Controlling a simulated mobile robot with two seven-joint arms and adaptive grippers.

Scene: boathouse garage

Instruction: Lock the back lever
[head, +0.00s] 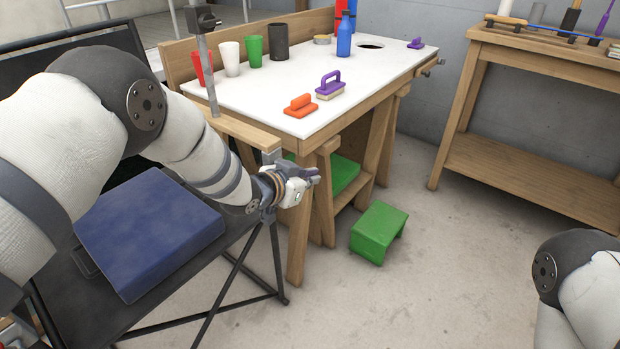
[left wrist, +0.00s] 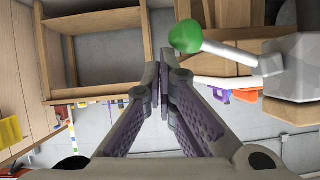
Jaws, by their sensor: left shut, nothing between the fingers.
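My left gripper (head: 308,176) is shut and empty at the near corner of the white-topped workbench (head: 365,75), just below its top. Its fingers (left wrist: 161,78) are together in the left wrist view. In that view, a white rod with a rounded green knob (left wrist: 185,36) points left from a pale block (left wrist: 292,70), right of the fingertips and apart from them. It looks like a lever; I cannot tell whether it is the back lever or how it is set. No lever is clear in the head view. My right gripper is out of view.
A blue box (head: 150,235) lies on a dark stand at left. A metal post (head: 205,65) rises by the bench's left end. A green stool (head: 379,232) stands on the floor. Cups and brushes stand on the bench. Open floor lies toward the wooden shelf (head: 530,165).

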